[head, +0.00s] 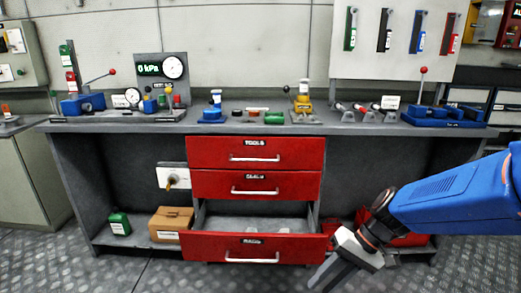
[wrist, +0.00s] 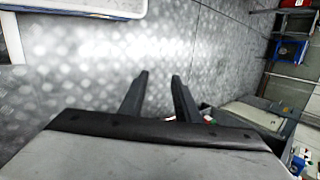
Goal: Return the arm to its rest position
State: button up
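My blue arm (head: 455,195) reaches in from the right edge of the head view. My gripper (head: 328,278) points down and to the left, in front of the right end of the open bottom drawer (head: 250,247). In the wrist view, the two dark fingers of my gripper (wrist: 160,76) stand apart with only floor visible between them. The gripper looks open and empty. The arm hides part of the bench's lower right side.
The grey workbench (head: 350,120) carries gauges, levers and small parts. Its upper two red drawers (head: 255,168) are shut; the bottom one sticks out. A cardboard box (head: 172,222) and green canister (head: 119,223) sit on the lower left shelf. Floor (wrist: 110,45) shows around my gripper.

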jog(key=s+d+r+t+h, duration=0.3)
jog(key=s+d+r, duration=0.1)
jog(key=d, duration=0.2)
jog(key=s+d+r+t+h, duration=0.3)
jog(key=s+d+r+h, duration=0.1)
jog(key=d, duration=0.2)
jog(key=shift+d+r+n, duration=0.3)
jog(key=shift+d+r, duration=0.05)
dwell(0.8)
